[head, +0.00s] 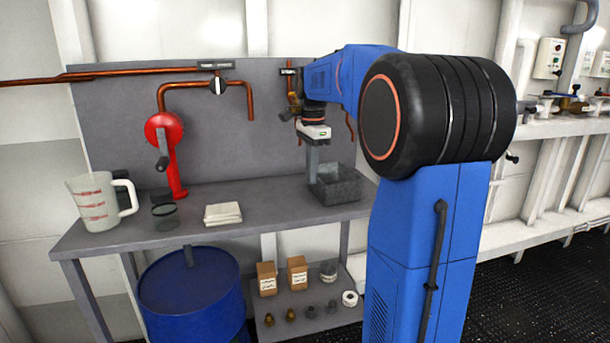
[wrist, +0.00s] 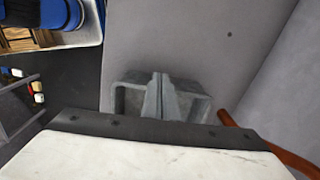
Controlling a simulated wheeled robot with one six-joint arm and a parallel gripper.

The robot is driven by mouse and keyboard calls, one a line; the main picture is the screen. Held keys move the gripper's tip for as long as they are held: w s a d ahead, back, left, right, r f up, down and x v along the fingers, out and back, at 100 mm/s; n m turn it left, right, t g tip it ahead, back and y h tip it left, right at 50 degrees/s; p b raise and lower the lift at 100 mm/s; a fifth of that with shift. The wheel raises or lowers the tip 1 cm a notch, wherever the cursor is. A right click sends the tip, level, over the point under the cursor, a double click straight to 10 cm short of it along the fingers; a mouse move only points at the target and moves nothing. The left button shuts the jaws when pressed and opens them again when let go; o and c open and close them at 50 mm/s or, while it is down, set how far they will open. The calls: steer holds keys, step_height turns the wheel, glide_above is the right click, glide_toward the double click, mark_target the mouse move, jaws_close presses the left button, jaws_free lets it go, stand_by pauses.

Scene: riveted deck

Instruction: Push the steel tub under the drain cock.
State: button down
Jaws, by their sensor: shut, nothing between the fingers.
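The steel tub (head: 340,190) is a grey open box standing upright on the right end of the bench. My gripper (head: 312,174) is shut and empty, pointing down at the tub's left side; I cannot tell whether it touches. In the wrist view the shut fingers (wrist: 160,97) overlap the tub (wrist: 195,106), hiding its middle. Copper pipework (head: 291,84) with a label plate is on the back panel behind my arm. A pipe end shows right of my gripper. My arm hides much of this pipework, so I cannot make out the drain cock clearly.
A second copper pipe with a valve (head: 217,86) is left. The bench is clear between cloth and tub.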

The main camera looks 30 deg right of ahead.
steer(key=d, duration=0.2)
steer(key=s+d, duration=0.1)
steer(key=d, duration=0.5)
steer(key=shift+s+d, duration=0.2)
steer(key=shift+s, duration=0.15)
